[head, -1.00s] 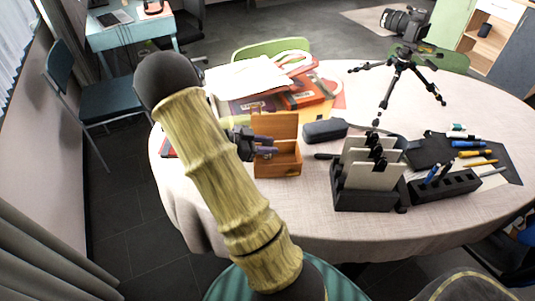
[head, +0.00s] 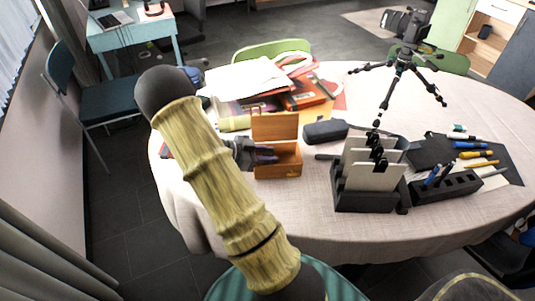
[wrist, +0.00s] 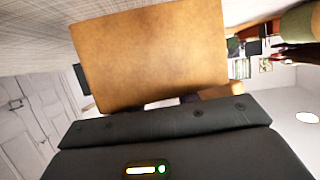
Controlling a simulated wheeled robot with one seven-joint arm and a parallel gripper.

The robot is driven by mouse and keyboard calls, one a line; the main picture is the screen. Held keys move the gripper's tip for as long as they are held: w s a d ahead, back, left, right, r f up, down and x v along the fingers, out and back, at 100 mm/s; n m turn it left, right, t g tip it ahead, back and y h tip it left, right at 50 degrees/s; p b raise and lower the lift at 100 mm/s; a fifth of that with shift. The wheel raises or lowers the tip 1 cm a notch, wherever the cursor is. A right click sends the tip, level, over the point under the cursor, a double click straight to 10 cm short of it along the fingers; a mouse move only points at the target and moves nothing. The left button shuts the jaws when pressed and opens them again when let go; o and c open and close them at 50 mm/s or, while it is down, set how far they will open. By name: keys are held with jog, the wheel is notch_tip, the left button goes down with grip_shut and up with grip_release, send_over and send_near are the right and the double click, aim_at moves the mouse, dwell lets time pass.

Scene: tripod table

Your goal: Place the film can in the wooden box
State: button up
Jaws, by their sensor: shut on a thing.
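The wooden box (head: 278,171) stands open on the round table, left of centre, with its lid (head: 275,126) raised at the back. The lid fills much of the upper wrist view (wrist: 150,55). My gripper (head: 266,154) reaches in from the left, with its fingers at the box opening, in front of the lid. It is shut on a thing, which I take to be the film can. The can's outline is not clear in the head view, and the dark gripper body hides it in the wrist view. I cannot tell whether it is below the box rim.
A dark case (head: 325,132) lies right of the box. A black file holder (head: 364,201) with cards stands at front right, beside a pen block (head: 446,187). Papers (head: 247,77) and books lie behind the box. A small tripod (head: 402,75) stands at the back.

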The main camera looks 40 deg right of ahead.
jog(key=o, duration=0.7)
jog(key=shift+a+f, duration=0.1)
jog(key=shift+f, duration=0.15)
jog(key=shift+r, duration=0.1)
jog(key=shift+r, duration=0.25)
jog(key=p+v, duration=0.1)
jog(key=v, duration=1.1)
jog(key=shift+r, duration=0.15)
